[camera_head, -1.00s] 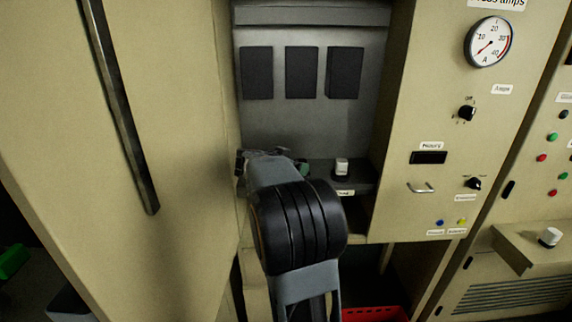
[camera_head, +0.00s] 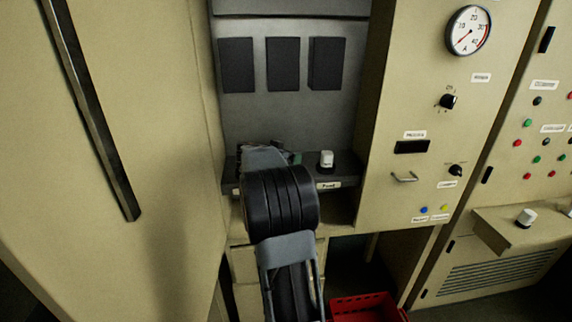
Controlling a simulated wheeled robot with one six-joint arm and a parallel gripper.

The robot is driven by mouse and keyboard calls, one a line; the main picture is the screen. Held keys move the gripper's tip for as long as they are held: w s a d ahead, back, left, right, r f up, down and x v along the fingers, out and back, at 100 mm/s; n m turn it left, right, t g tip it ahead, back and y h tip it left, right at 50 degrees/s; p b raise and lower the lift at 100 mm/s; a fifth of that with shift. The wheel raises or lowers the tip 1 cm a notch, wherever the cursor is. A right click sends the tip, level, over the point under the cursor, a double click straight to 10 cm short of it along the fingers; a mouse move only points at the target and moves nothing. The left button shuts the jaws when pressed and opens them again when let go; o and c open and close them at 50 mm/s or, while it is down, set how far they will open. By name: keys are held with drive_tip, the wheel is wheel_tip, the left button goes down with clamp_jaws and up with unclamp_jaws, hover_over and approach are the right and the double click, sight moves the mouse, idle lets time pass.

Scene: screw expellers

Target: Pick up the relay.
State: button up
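My gripper (camera_head: 268,152) reaches into the open cabinet bay, at the dark shelf's level. My own arm and black wrist joint cover most of it, so its fingers do not show clearly. A small greenish thing (camera_head: 295,158) shows just right of the gripper; I cannot tell whether they touch. A small white-capped piece (camera_head: 326,159) stands upright on the shelf, further right and apart from the gripper. Three dark rectangular blocks (camera_head: 283,64) are on the grey back panel above. I cannot tell for sure which of these is the relay.
The dark shelf (camera_head: 345,171) carries a white label at its front edge. A beige cabinet door (camera_head: 150,120) stands at left. A control panel (camera_head: 400,100) with gauge, knobs and handle bounds the bay at right. A red crate (camera_head: 365,305) is on the floor below.

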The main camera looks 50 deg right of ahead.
drive_tip(key=shift+c, duration=0.4)
drive_tip(key=c, duration=0.9)
drive_tip(key=shift+c, duration=0.2)
drive_tip(key=shift+r, duration=0.15)
